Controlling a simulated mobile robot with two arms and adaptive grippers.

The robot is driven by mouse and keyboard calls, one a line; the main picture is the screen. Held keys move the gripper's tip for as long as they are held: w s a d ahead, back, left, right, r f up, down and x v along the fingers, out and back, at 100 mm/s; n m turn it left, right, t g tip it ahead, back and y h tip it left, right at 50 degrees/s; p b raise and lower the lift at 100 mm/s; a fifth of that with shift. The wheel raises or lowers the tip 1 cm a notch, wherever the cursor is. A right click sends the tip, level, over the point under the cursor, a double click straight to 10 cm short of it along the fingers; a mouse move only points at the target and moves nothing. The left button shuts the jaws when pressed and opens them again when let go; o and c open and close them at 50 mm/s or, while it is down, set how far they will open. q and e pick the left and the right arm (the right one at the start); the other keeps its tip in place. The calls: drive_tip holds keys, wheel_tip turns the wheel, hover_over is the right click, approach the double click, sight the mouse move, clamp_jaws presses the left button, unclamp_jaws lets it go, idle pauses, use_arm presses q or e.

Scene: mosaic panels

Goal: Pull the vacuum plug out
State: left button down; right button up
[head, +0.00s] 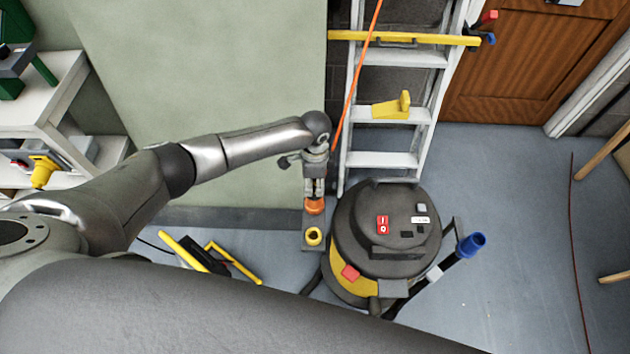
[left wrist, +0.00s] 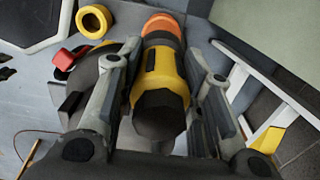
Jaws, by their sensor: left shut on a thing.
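The vacuum plug (left wrist: 158,75), with a yellow and black body, lies between the fingers of my left gripper (left wrist: 160,100) in the left wrist view. My left gripper (head: 315,188) is shut on it in the head view, to the left of the vacuum (head: 350,215). An orange round part (head: 314,206) shows at the plug's far end, also in the left wrist view (left wrist: 163,27). I cannot tell whether the plug is seated in it. A yellow ring-shaped socket (head: 313,236) sits just in front, on a grey box. My right gripper is not in view.
A white ladder (head: 390,160) with a yellow level (head: 440,39) stands behind the vacuum. A white shelf (head: 60,110) is at the left.

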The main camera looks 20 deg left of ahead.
use_arm(q)
drive_tip(key=shift+r, duration=0.15)
drive_tip(key=shift+r+p, duration=2.85)
drive_tip(key=shift+r, duration=0.15)
drive_tip(key=shift+w+r+p, duration=0.1)
drive_tip(key=shift+r+p, duration=2.7)
